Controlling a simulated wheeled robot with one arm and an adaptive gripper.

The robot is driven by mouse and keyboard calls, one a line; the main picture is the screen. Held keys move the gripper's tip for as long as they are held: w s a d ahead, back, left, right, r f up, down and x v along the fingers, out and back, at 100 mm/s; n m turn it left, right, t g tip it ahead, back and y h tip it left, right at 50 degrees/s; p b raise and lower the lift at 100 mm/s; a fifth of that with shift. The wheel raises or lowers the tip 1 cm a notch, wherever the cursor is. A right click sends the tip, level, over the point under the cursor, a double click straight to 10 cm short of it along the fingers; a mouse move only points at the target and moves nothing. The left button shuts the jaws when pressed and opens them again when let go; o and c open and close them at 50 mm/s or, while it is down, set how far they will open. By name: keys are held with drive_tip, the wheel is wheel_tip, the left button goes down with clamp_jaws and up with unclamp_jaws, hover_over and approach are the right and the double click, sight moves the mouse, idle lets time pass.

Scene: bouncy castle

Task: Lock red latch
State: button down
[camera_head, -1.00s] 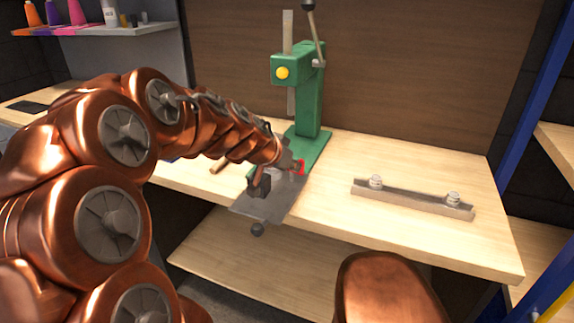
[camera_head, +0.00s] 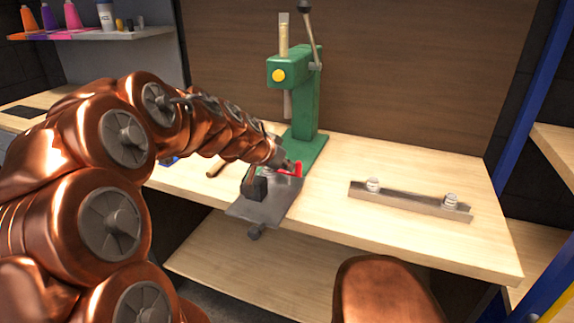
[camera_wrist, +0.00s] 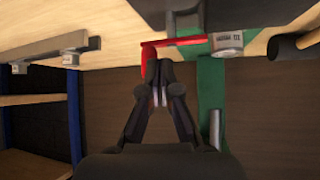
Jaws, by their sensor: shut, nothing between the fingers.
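The red latch (camera_head: 290,169) is a bent red bar at the foot of the green press, on the grey metal plate (camera_head: 262,208) at the table's front. In the wrist view the red latch (camera_wrist: 188,41) runs sideways from a grey block, with a bent end at its left. My gripper (camera_head: 284,164) is beside the latch in the head view. In the wrist view my gripper (camera_wrist: 160,66) is shut and empty, its fingertips close to the latch's bent end. I cannot tell whether they touch. The arm hides part of the plate.
The green press (camera_head: 304,105) with a yellow knob and a lever stands behind the plate. A metal bar with two round knobs (camera_head: 410,200) lies on the table at the right. A shelf with bottles (camera_head: 90,33) is at the back left. The table (camera_head: 345,160) is clear between press and bar.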

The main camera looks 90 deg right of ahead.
drive_tip(key=shift+w+a+f+b, duration=0.1)
drive_tip(key=shift+w+a+b, duration=0.25)
drive_tip(key=shift+w+a, duration=0.1)
drive_tip(key=a, duration=0.1)
drive_tip(key=w+b, duration=0.1)
drive_tip(key=a, duration=0.1)
drive_tip(key=shift+w+a+r, duration=0.25)
drive_tip(key=shift+w+a, duration=0.05)
drive_tip(key=shift+a, duration=0.05)
drive_tip(key=v, duration=0.9)
drive_tip(key=shift+a+r, duration=0.2)
drive_tip(key=shift+a, duration=0.1)
drive_tip(key=shift+s, duration=0.1)
